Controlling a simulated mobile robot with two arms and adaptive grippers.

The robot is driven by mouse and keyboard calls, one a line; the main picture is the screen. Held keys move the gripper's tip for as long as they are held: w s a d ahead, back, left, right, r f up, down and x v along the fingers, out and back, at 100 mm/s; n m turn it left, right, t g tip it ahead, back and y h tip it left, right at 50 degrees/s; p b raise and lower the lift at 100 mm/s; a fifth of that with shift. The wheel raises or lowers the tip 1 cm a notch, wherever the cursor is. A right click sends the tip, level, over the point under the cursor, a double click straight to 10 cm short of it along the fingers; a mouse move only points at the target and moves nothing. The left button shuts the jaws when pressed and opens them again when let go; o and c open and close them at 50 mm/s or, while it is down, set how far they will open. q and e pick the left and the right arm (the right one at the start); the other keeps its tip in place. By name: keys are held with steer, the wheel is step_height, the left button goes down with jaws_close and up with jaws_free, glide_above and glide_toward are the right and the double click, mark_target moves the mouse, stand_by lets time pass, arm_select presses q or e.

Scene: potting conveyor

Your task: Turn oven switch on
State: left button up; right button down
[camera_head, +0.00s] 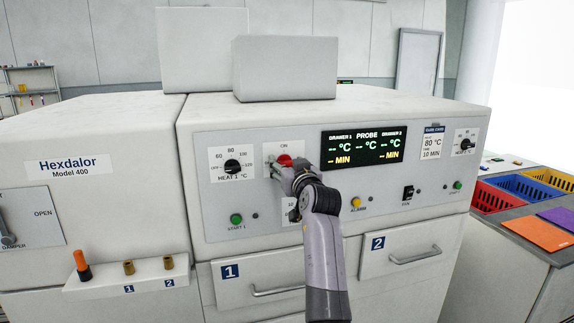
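The oven (455,105) is a white cabinet with a grey control panel (222,200). A red switch (284,160) sits under an "ON" label on a white plate, left of the dark display (362,145). The display is lit, with green and yellow text.
A black heat knob (232,166) and green start button (236,219) are to the left. An amber alarm button (356,202) and black fan switch (408,192) are to the right. Drawer handles (415,256) stick out below. Coloured baskets (491,199) stand at the far right.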

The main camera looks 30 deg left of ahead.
arm_select(q)
steer(key=shift+a, duration=0.1)
steer(key=c, duration=0.9)
steer(key=shift+c, duration=1.1)
arm_select(e)
steer(key=shift+a, duration=0.3)
steer(key=shift+r, duration=0.1)
